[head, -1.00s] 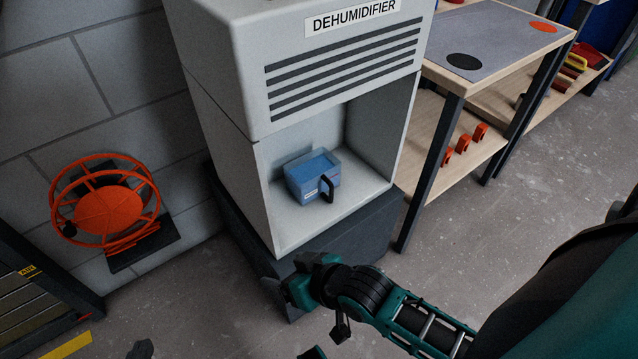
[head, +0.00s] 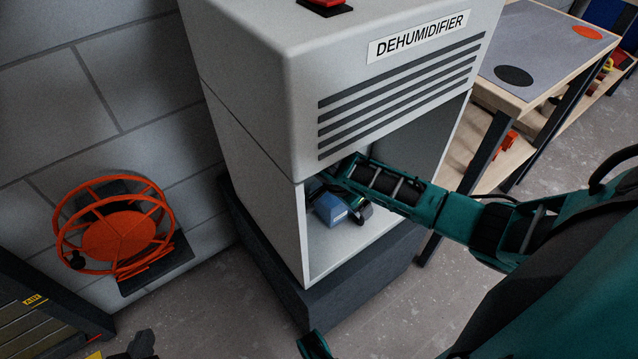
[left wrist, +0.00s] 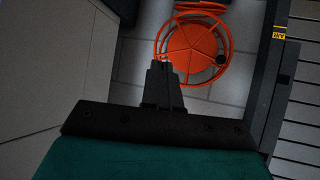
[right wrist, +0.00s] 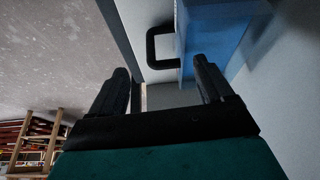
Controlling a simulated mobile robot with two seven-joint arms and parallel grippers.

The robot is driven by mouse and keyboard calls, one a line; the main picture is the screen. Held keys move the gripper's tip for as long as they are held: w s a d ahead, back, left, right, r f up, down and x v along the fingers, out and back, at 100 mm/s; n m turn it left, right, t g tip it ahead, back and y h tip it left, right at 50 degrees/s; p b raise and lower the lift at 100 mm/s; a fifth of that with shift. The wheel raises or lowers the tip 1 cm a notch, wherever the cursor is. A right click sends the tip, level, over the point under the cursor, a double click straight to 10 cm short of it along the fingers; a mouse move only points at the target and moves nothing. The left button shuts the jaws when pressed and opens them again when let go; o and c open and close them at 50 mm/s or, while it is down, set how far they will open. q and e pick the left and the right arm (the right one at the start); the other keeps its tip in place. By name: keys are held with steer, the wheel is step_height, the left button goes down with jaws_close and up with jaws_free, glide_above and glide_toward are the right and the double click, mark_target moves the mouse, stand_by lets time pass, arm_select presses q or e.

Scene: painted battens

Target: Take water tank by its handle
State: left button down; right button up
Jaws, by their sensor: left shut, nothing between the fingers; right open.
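The blue water tank (head: 331,209) sits low inside the dehumidifier (head: 310,240), partly covered by my right arm in the head view. It also shows at the top of the right wrist view (right wrist: 215,40), with its black handle (right wrist: 163,48) sticking out to the left. My right gripper (right wrist: 160,72) is open and empty. In its wrist view the handle appears between and beyond the fingertips, with no grasp on it. In the head view the right fingers are hard to tell from the handle. My left gripper (left wrist: 162,62) is shut and empty, low and away from the tank.
The opening's side walls and top edge closely surround my right arm. An orange reel (head: 118,236) hangs on the wall at left. A wooden workbench (head: 540,50) stands to the right.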

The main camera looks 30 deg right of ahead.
mark_target(357, 218)
steer(key=shift+m, duration=0.4)
steer(key=b+x, duration=0.4)
steer(key=x, duration=0.3)
steer(key=shift+w+d+f, duration=0.15)
steer(key=shift+d+f, duration=0.15)
steer(key=shift+d, duration=0.05)
jaws_close()
arm_select(q)
steer(key=shift+w+d+f, duration=0.2)
steer(key=shift+w+f, duration=0.1)
steer(key=shift+f, duration=0.25)
steer(key=shift+w+d+f, duration=0.15)
steer(key=shift+w+f, duration=0.1)
steer(key=shift+f, duration=0.3)
arm_select(e)
steer(key=shift+w+r, duration=0.1)
steer(key=shift+w, duration=0.05)
